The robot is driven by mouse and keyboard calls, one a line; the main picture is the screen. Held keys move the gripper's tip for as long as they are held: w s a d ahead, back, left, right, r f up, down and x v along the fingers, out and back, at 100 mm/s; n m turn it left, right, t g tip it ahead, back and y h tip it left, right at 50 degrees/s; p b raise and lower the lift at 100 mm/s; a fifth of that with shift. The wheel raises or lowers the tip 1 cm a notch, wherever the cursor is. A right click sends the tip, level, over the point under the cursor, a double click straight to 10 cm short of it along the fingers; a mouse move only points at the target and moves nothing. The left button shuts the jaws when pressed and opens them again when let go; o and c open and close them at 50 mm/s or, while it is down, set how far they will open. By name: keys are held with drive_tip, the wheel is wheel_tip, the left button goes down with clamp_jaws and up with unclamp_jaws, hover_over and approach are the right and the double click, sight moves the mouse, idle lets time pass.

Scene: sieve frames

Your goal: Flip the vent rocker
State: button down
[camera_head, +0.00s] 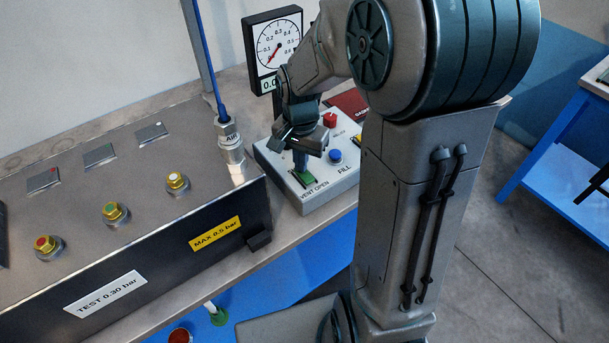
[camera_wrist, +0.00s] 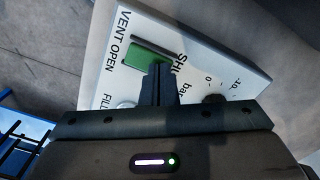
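The vent rocker is a green switch (camera_head: 304,178) on the sloped light-grey control box (camera_head: 318,198), with "VENT OPEN" printed by it. In the wrist view the green rocker (camera_wrist: 147,53) lies just beyond my fingertips, with "VENT OPEN" at one end and a partly hidden "SHU…" label at the other. My gripper (camera_head: 300,160) points down over the rocker. Its fingers (camera_wrist: 158,72) are together with nothing visible between them. The tips overlap the rocker's edge in view; I cannot tell whether they touch it. The rocker's tilt is not clear.
A blue FILL button (camera_head: 336,156) and a red button (camera_head: 330,119) sit on the same box. A dial gauge (camera_head: 275,45) stands behind. The steel test bench (camera_head: 130,190) with a metal AIR fitting (camera_head: 230,143) and blue hose is close on the left.

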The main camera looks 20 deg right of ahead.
drive_tip(key=shift+r+p, duration=2.6)
drive_tip(key=shift+r, duration=0.85)
drive_tip(key=s+r+n+t, duration=0.1)
drive_tip(key=s+r+n, duration=0.2)
drive_tip(key=s, duration=0.4)
drive_tip(key=s+r+n+t, duration=0.2)
drive_tip(key=s+r+n, duration=0.2)
drive_tip(key=s, duration=0.3)
drive_tip(key=shift+s+r+n, duration=0.25)
drive_tip(key=shift+r+n, duration=0.05)
drive_tip(key=shift+n, duration=0.5)
